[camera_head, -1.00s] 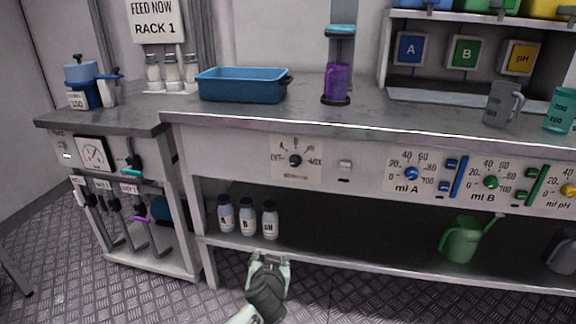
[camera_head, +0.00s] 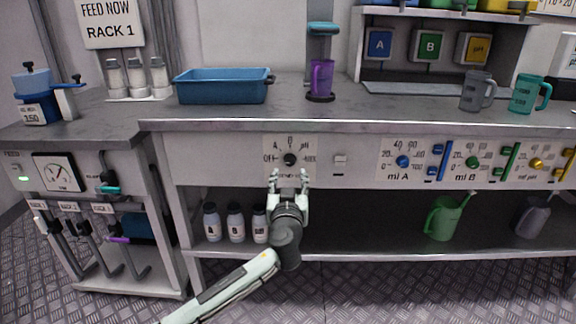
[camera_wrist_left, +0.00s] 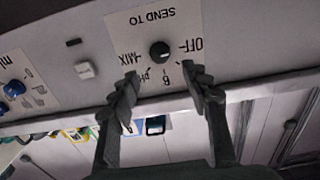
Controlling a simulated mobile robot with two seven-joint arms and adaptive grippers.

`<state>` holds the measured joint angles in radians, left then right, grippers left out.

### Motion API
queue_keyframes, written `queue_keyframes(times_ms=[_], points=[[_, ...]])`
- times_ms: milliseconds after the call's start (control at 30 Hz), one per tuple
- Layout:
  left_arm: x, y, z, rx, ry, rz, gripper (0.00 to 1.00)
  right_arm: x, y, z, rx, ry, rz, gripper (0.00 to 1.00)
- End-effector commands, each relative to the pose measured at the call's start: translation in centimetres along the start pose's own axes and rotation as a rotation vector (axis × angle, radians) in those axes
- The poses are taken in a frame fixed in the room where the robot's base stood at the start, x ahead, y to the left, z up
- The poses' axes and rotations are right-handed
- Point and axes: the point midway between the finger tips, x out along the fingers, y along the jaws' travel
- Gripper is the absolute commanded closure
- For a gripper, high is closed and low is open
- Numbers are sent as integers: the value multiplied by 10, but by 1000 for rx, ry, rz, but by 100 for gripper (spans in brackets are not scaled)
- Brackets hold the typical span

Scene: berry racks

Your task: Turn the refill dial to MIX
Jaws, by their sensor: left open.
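The refill dial (camera_head: 289,159) is a small black knob on a white plate on the bench's front panel. Its plate is marked OFF, A, B, pH and MIX, with OFF at the left and MIX at the right. My left gripper (camera_head: 289,177) is open just below and in front of the dial, with its fingers pointing up at it. In the left wrist view the dial (camera_wrist_left: 160,52) appears upside down, beyond and between the open fingertips (camera_wrist_left: 160,74), and nothing is between them. I cannot tell clearly which mark the dial points at. My right gripper is out of view.
A small white switch (camera_head: 340,160) sits right of the dial plate. Further right are the blue mL A dial (camera_head: 402,161) and the green mL B dial (camera_head: 473,162). Several bottles (camera_head: 236,223) stand on the lower shelf. A blue tray (camera_head: 222,88) rests on the bench top (camera_head: 400,112).

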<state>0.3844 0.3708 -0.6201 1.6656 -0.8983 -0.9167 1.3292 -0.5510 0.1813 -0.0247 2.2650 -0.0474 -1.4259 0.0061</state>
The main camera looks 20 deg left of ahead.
Motion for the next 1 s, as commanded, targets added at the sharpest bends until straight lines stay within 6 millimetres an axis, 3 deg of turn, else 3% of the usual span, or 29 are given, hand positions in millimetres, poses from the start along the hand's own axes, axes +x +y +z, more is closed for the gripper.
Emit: queue_keyframes(times_ms=[200, 400, 767, 1000], points=[[37, -1, -2, 4, 1, -3, 53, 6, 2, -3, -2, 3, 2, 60], [60, -1, -1, 2, 0, -2, 53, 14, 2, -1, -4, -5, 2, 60], [66, -1, 0, 0, -2, -1, 53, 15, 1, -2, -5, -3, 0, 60], [66, -1, 0, 1, -2, -1, 83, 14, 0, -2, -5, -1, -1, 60]])
